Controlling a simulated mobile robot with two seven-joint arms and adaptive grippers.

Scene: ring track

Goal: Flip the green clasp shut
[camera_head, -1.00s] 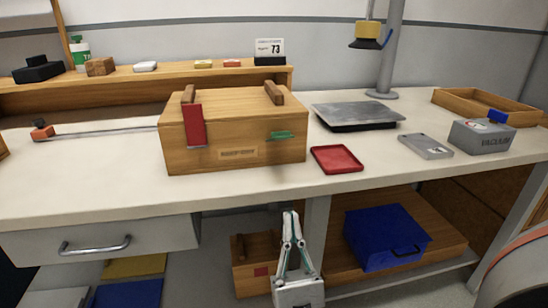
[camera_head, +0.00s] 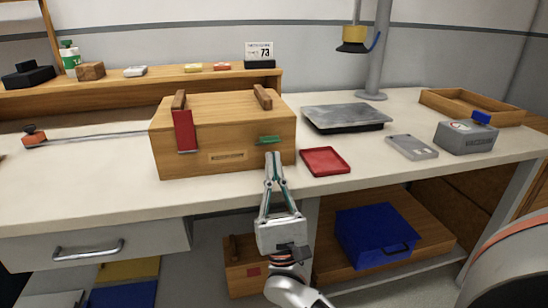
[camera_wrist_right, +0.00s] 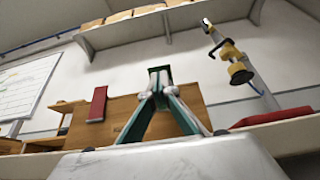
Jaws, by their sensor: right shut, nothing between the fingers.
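The wooden box (camera_head: 220,125) stands on the bench with its lid down. The green clasp (camera_head: 268,139) is on the right part of its front and looks like a short, flat strip, apparently sticking outward. In the right wrist view, the green clasp (camera_wrist_right: 160,72) shows just beyond the fingertips. The red clasp (camera_head: 184,131) lies flat down the left of the front. My right gripper (camera_head: 272,155) is shut and empty, its tips just below the green clasp; whether they touch it I cannot tell. My left gripper is out of view.
A red tray (camera_head: 325,161) lies right of the box, near the bench edge. A blue case (camera_head: 374,237) sits on the lower shelf.

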